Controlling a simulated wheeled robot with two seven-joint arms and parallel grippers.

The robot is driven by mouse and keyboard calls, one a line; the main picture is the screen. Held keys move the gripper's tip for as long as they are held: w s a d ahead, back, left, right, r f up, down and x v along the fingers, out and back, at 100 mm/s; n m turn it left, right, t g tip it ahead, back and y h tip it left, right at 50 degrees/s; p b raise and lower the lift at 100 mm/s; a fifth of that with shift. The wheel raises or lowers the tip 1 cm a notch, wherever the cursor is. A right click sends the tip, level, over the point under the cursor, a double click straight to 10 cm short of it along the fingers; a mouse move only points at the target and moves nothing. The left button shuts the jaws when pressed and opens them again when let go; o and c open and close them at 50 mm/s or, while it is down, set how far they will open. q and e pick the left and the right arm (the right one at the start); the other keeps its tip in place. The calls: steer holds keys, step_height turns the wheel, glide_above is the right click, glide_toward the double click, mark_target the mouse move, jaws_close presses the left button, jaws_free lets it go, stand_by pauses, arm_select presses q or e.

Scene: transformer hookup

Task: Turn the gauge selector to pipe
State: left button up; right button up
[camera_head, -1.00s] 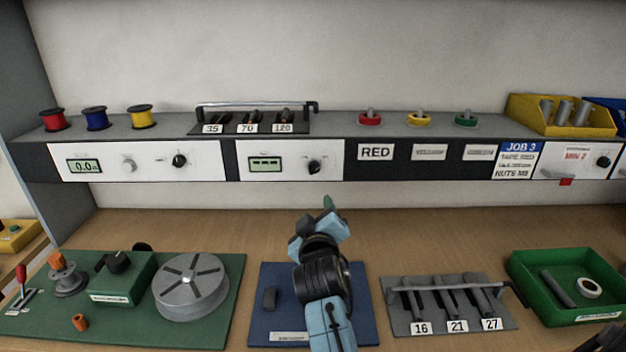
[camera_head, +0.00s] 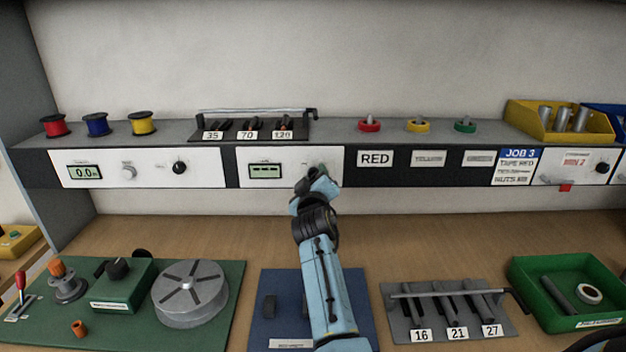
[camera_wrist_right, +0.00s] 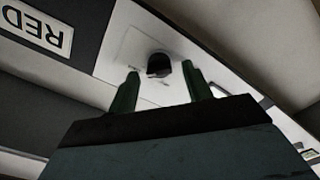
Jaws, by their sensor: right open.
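The gauge panel (camera_head: 262,168) is a white plate with a small green display on the shelf front. Its black selector knob is hidden behind my right gripper (camera_head: 318,180) in the head view. In the right wrist view the selector knob (camera_wrist_right: 159,65) shows as a dark round knob on the white plate. My right gripper (camera_wrist_right: 162,90) is open there, its two green fingers to either side of the knob's line, with the knob a little beyond the fingertips. I cannot tell whether they touch it. The knob's setting cannot be read. My left gripper is not in view.
Another panel with a display and knobs (camera_head: 140,168) is to the left. A RED label (camera_head: 375,158) is just right of the gauge panel. Below are a blue mat (camera_head: 270,335), a grey rack (camera_head: 400,325) and a green tray (camera_head: 535,300). The wooden bench behind them is clear.

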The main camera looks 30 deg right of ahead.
steer(key=shift+w+d, duration=0.15)
steer(key=shift+w, duration=0.1)
steer(key=shift+c, duration=0.4)
steer(key=c, duration=0.9)
